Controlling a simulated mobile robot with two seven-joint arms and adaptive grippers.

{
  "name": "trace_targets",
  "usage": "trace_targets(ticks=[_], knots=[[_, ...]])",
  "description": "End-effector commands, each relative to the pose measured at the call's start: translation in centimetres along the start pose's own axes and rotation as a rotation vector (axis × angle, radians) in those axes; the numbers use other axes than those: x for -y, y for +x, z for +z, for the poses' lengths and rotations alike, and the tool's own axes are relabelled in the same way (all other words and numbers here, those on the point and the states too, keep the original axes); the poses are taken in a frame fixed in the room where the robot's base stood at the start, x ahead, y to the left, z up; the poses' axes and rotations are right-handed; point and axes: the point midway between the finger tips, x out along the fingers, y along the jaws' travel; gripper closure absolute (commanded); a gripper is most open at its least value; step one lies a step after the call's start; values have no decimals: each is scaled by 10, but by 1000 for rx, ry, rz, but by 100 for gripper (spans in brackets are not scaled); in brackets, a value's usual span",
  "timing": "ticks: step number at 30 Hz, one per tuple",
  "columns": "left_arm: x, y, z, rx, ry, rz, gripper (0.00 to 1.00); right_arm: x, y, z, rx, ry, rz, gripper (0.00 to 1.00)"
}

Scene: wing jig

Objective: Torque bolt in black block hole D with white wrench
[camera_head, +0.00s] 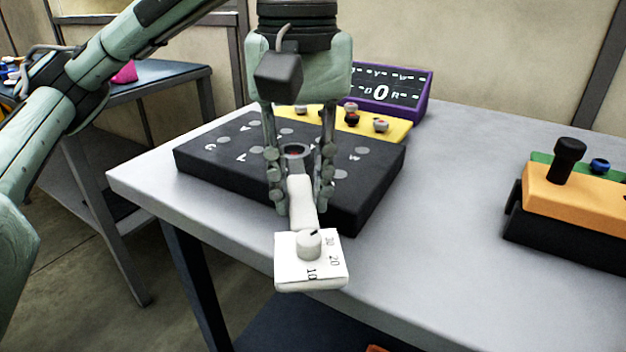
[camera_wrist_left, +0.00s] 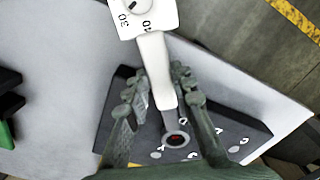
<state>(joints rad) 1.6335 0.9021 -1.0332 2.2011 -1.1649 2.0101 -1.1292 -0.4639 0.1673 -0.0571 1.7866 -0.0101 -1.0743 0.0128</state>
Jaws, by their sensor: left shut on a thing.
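The white wrench (camera_head: 301,203) has a square dial head marked 10, 20 and 30, and a dark ring end. My left gripper (camera_head: 299,190) is shut on its handle; the grip also shows in the left wrist view (camera_wrist_left: 160,88). The dial head juts toward the viewer, past the black block's near edge. The ring end (camera_wrist_left: 176,140) is over the black block (camera_head: 215,160), with red showing inside it. I cannot tell whether it is seated on a bolt. The block carries pale round spots and white letters; the letter D is not clearly readable. My right gripper is not in view.
A purple display (camera_head: 420,97) reading 0 stands behind a yellow panel (camera_head: 398,129) with several red and white pieces. An orange block (camera_head: 570,190) with a black knob is at the right. The light table (camera_head: 450,235) is clear between them.

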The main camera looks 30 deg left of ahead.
Motion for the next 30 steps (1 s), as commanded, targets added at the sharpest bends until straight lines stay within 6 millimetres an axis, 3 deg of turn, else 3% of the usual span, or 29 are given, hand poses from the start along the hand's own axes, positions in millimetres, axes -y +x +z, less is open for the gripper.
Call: trace_targets(ticks=[3,17,30], knots=[[7,-1,0,0,57,1,100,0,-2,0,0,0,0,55],[5,-2,1,0,51,1,100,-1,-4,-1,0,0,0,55],[5,-43,1,0,50,1,100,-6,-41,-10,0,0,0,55]])
